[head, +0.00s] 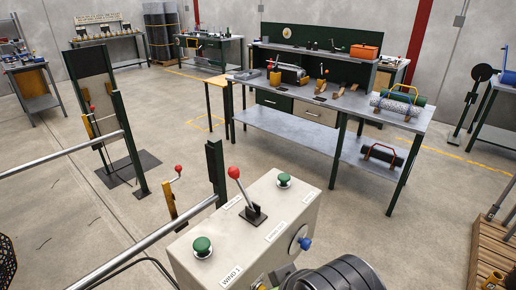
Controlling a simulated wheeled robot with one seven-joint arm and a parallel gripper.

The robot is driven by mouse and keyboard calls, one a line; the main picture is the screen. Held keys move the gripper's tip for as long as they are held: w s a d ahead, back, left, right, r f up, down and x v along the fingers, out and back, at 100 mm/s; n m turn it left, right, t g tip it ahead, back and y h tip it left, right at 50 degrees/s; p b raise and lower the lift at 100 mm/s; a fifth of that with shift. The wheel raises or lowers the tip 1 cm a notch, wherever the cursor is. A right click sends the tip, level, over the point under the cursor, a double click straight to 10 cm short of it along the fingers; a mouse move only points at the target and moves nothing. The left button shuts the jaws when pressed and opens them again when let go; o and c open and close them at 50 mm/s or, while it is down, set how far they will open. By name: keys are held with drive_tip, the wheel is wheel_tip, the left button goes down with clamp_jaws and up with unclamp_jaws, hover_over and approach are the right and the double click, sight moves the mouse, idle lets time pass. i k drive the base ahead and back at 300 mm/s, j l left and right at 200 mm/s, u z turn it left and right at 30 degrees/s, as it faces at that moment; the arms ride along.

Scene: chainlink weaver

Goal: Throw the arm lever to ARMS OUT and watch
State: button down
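A pale control box (210,240) stands in the lower middle of the head view. On its top, a lever with a red ball knob (234,172) rises from a black base and leans up and to the left. Small labels lie around it; "WIND 1" is legible near the front, but the others are too small to read. A dark ribbed cylinder, part of my arm, shows at the bottom edge right of the box. My gripper's fingers are not visible, and nothing of mine is seen touching the lever.
Green push buttons (202,245) and a blue knob (305,243) are also on the box. A metal rail (150,240) runs left of it, beside a red-tipped crank (178,170). A workbench (345,135) stands behind. A wooden pallet (490,255) is at right; floor between is clear.

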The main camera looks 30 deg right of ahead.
sight(233, 172)
drive_tip(key=i+z, duration=0.2)
drive_tip(key=k+l+u, duration=0.25)
drive_tip(key=l, duration=0.2)
drive_tip(key=k+l+u, duration=0.1)
drive_tip(key=l+u, duration=0.15)
drive_tip(key=l, duration=0.2)
drive_tip(key=k+l+u, duration=0.25)
drive_tip(key=i+l+u, duration=0.1)
drive_tip(key=l+u, duration=0.15)
drive_tip(key=l, duration=0.15)
